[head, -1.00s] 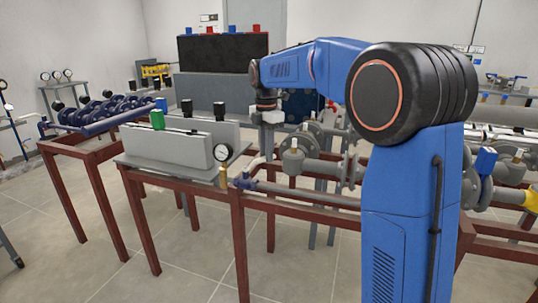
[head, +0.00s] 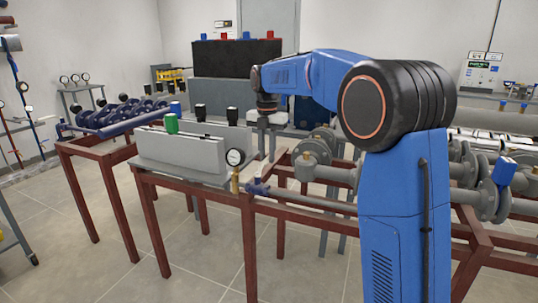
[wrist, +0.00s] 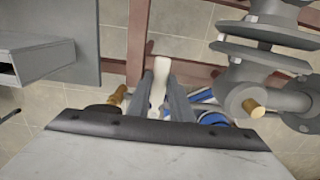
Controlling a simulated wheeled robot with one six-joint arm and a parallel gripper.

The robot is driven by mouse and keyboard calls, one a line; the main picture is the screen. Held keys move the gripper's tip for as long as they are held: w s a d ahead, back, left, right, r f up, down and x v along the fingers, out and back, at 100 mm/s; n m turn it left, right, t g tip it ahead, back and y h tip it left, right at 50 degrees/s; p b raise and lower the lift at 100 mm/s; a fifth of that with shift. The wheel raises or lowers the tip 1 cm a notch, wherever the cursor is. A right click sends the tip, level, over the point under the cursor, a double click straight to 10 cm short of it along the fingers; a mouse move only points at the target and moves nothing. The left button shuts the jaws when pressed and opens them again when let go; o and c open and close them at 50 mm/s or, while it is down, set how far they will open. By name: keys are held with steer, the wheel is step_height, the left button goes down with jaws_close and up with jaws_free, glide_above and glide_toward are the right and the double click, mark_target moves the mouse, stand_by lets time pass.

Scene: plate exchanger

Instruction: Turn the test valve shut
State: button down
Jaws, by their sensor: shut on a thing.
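The test valve (head: 258,187) is a small blue body on a grey pipe beside the pressure gauge in the head view. Its pale lever (wrist: 160,82) stands between my gripper's two grey fingers in the wrist view. My gripper (wrist: 163,96) is shut on this lever. In the head view, my gripper (head: 268,152) points down just above the blue valve. The fingers hide part of the lever, and the lever's exact angle to the pipe is hard to tell.
The gauge (head: 235,157) on its brass post stands close on the left. Grey flanged fittings (head: 313,150) stand close on the right, also in the wrist view (wrist: 262,60). A grey plate block (head: 180,152) with a green cap lies left on the red-brown frame (head: 247,250).

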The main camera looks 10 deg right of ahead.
mark_target(267, 158)
steer(key=shift+a, duration=0.1)
stand_by(0.3)
steer(key=c, duration=1.6)
jaws_free()
step_height(267, 158, up, 17)
steer(key=shift+r, duration=0.2)
